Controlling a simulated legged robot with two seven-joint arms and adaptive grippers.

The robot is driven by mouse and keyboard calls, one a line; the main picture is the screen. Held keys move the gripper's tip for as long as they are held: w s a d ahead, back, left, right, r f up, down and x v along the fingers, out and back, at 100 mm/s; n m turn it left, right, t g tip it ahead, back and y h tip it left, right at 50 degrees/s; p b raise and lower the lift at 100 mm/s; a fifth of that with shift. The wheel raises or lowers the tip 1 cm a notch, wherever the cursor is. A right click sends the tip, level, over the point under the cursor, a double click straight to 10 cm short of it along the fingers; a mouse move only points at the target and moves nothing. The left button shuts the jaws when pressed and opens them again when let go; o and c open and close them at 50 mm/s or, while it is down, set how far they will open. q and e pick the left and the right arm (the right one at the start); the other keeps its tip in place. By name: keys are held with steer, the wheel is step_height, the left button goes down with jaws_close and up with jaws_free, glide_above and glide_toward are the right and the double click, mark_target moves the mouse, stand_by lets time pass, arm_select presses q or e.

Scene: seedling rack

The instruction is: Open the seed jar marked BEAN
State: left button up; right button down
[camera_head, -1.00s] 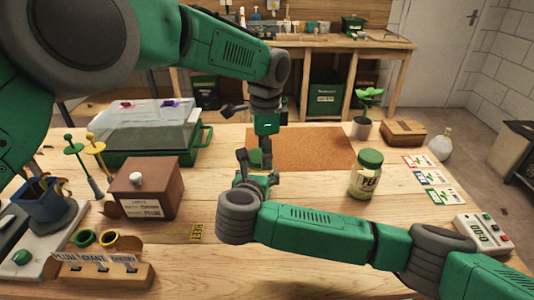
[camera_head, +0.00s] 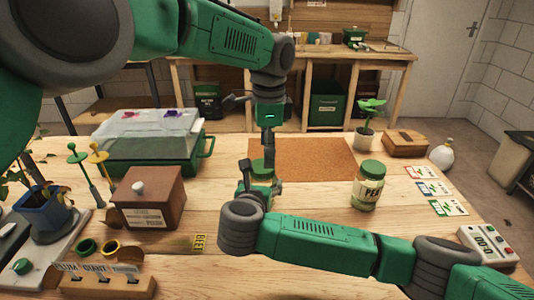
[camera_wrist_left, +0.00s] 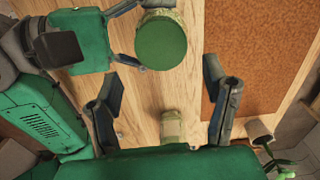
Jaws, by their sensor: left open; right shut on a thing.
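A jar with a green lid (camera_head: 262,168) is held upright by my right gripper (camera_head: 261,179), which is shut on it near the middle of the table. Its label is hidden, so I cannot read a name. In the left wrist view its round green lid (camera_wrist_left: 162,40) shows from above, beside my right gripper's green palm (camera_wrist_left: 80,40). My left gripper (camera_head: 262,137) points down above the jar. In the left wrist view its two fingers are spread, with empty space between them (camera_wrist_left: 168,100), and the lid lies apart from them.
A PEA jar (camera_head: 368,187) with a green lid stands to the right. A brown box (camera_head: 150,200), a seed-marker rack (camera_head: 105,285) and a covered green tray (camera_head: 150,140) stand left. A cork mat (camera_head: 315,158) lies behind. Seed packets (camera_head: 435,188) lie at the right.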

arm_select(q)
steer(key=m, duration=0.1)
steer(key=r+m, duration=0.1)
steer(key=m, duration=0.2)
steer(key=shift+a+r+m, duration=0.2)
steer(key=shift+r+m, duration=0.05)
steer(key=shift+m, duration=0.05)
steer(key=m, duration=0.1)
steer(key=r+m, duration=0.1)
steer(key=m, duration=0.2)
steer(key=shift+w+a+r+m, duration=0.1)
steer(key=shift+a+r+m, duration=0.2)
steer(key=shift+r+m, duration=0.1)
steer(key=shift+w+f, duration=0.1)
steer(key=shift+f, duration=3.85)
